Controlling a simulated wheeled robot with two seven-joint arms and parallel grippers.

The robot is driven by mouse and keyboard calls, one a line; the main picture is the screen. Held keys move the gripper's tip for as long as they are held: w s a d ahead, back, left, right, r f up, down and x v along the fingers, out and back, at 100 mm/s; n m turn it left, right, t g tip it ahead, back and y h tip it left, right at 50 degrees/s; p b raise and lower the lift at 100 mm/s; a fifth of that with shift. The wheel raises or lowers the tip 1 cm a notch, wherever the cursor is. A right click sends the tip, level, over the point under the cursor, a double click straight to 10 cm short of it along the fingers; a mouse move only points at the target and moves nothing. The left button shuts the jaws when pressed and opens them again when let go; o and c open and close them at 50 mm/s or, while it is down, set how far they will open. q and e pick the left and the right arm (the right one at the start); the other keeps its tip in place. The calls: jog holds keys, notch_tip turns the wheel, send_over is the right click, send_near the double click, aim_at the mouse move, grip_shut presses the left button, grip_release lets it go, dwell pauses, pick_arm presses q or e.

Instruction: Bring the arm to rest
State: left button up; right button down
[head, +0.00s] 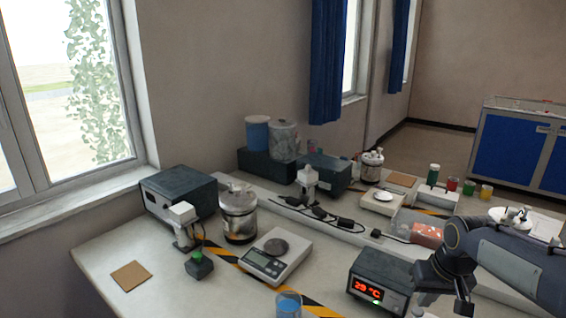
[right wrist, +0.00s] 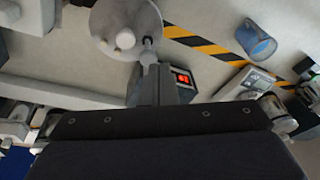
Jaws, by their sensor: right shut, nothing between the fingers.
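My right arm comes in from the right edge in the head view. Its dark gripper (head: 463,308) points down over the bench, just right of the black box with a red display (head: 380,284). The gripper is shut and empty. In the right wrist view the closed fingers (right wrist: 149,58) show near the middle, close in the picture to the display box (right wrist: 182,82). My left gripper is not in view.
The front-left bench is mostly clear.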

jog(key=s+a+t+y, duration=0.1)
jog(key=s+a, duration=0.5)
jog(key=s, duration=0.4)
jog(key=s+a+f+t+y, duration=0.1)
jog(key=s+a+y, duration=0.1)
jog(key=s+a, duration=0.5)
jog(key=s, duration=0.4)
jog(key=shift+f+t+y+b, duration=0.25)
jog(key=shift+t+y+b, duration=0.05)
jog(key=shift+t+b, duration=0.1)
jog(key=shift+s, duration=0.1)
